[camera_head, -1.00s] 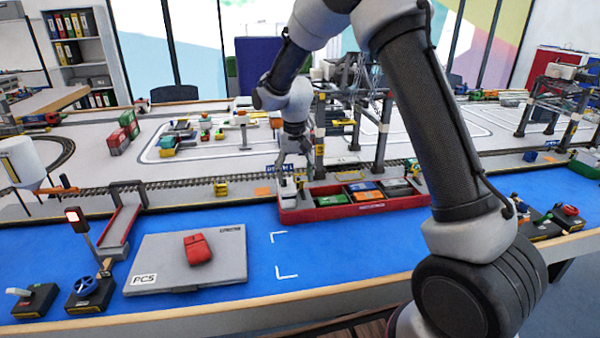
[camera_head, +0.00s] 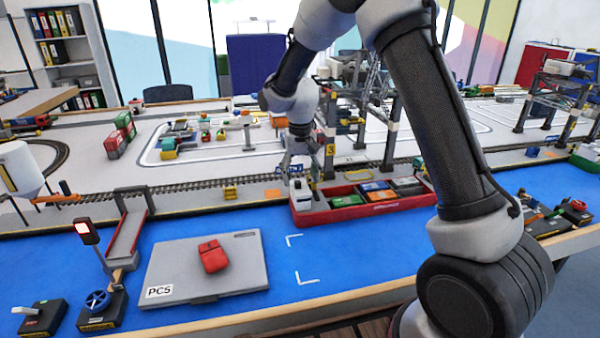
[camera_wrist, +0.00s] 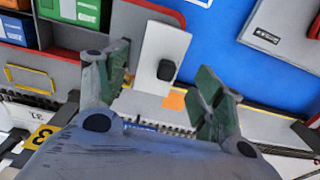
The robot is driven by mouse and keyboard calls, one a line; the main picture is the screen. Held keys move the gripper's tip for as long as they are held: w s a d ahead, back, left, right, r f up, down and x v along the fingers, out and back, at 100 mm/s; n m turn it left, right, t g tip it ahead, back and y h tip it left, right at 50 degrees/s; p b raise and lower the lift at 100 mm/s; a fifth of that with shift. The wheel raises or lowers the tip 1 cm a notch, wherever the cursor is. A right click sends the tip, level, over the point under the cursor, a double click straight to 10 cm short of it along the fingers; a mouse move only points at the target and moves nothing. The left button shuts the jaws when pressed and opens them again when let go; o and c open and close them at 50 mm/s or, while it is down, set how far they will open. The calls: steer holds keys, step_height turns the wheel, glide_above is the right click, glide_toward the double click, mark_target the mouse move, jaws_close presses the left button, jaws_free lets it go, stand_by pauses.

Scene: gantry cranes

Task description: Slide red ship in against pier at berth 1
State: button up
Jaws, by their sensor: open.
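The red ship (camera_head: 370,211) lies on the blue water beside the pier (camera_head: 230,194), below a gantry crane. It carries several green, blue, orange and dark containers. Its white deckhouse (camera_head: 300,192) stands at the left end. My gripper (camera_head: 298,172) is at this left end, by the deckhouse on the pier side. In the wrist view my gripper's fingers (camera_wrist: 165,92) are spread apart, and the white deckhouse (camera_wrist: 160,55) with its dark knob shows beyond them. I cannot tell whether a finger touches it, or whether a gap remains between hull and pier.
White corner marks (camera_head: 294,240) are on the blue surface. The crane legs (camera_head: 388,140) rise close to my gripper. Open blue water lies in front of the ship.

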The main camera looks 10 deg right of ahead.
mark_target(300, 187)
step_height(300, 187, down, 7)
stand_by(0.4)
jaws_close()
steer(key=shift+o, duration=0.2)
jaws_free()
step_height(300, 187, up, 12)
steer(key=shift+r, duration=0.1)
stand_by(0.5)
